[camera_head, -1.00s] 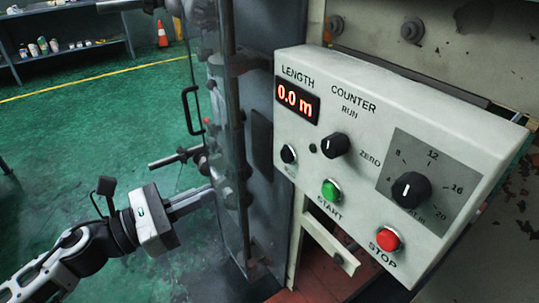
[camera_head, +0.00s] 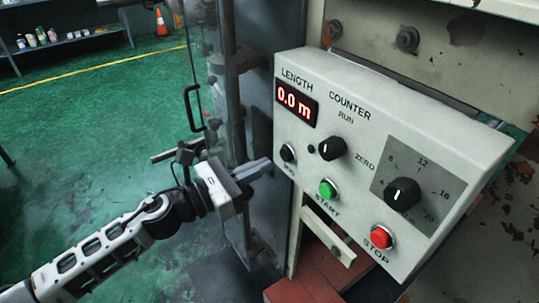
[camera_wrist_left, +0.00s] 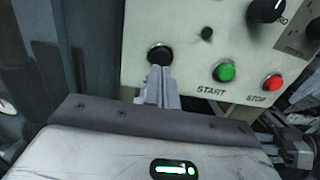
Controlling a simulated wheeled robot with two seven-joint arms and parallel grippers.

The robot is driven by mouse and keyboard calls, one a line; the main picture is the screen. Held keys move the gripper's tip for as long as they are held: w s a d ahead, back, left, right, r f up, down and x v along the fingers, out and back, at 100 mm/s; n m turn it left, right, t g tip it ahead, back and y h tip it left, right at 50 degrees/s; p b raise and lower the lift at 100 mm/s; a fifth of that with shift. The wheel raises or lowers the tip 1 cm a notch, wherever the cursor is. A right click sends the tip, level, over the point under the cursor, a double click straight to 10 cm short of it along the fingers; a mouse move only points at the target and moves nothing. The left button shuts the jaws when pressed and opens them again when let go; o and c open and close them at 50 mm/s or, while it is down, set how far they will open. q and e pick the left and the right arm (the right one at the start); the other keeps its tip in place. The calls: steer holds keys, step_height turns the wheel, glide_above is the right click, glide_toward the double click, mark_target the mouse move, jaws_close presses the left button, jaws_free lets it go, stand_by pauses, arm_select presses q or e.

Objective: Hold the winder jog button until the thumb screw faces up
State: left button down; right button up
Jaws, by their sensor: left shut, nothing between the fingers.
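The control box (camera_head: 335,70) fills the right of the head view. A black push button (camera_head: 288,153), apparently the jog button, sits at its lower left; the label under it is too small or covered to read. My left gripper (camera_head: 269,163) is shut and empty, its fingertips just left of this button. In the left wrist view the black button (camera_wrist_left: 160,53) shows just beyond the closed fingertips (camera_wrist_left: 158,70). I cannot tell whether they touch it. I cannot make out the thumb screw in either view.
The green START button (camera_head: 327,188), red STOP button (camera_head: 381,237), RUN/ZERO knob (camera_head: 332,148) and numbered dial (camera_head: 402,194) are on the same panel. The display (camera_head: 296,102) reads 0.0 m. A clear door with a black handle (camera_head: 192,108) stands left of the box.

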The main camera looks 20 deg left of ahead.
mark_target(286, 154)
arm_select(q)
steer(key=shift+x, duration=1.4)
